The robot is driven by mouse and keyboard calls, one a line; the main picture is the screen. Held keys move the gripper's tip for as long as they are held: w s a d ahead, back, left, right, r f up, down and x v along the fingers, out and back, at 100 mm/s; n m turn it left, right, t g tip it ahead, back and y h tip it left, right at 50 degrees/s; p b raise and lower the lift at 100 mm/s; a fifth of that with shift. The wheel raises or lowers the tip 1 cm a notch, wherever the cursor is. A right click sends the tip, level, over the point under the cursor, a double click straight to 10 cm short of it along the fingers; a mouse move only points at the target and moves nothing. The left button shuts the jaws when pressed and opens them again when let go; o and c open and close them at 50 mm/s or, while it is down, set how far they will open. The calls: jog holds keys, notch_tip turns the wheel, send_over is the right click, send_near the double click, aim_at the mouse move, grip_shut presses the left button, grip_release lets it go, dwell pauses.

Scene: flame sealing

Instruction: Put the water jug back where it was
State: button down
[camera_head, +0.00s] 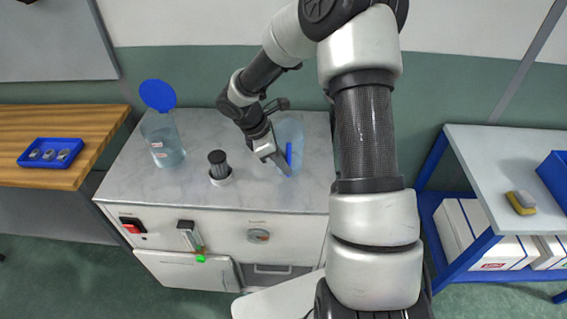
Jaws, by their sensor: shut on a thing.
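The water jug (291,134) is a pale blue, see-through vessel with a darker blue strip on its near side. It is upright at the right part of the marble-topped counter (215,198). My gripper (284,164) reaches it from the left and is shut on it. My wrist hides part of the jug's left side. I cannot tell whether its base touches the counter.
A clear container (163,143) with liquid and a raised blue round lid (157,95) stands at the counter's left. A black cylinder in a white ring (219,167) stands between it and the jug. The front middle of the counter is clear.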

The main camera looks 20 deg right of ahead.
jog(key=shift+r, duration=0.1)
jog(key=c, duration=1.8)
grip_release()
jog(key=shift+f, duration=0.2)
jog(key=shift+o, duration=0.2)
jog(key=v, duration=1.2)
jog(key=shift+r+p, duration=0.15)
jog(key=shift+p, duration=0.15)
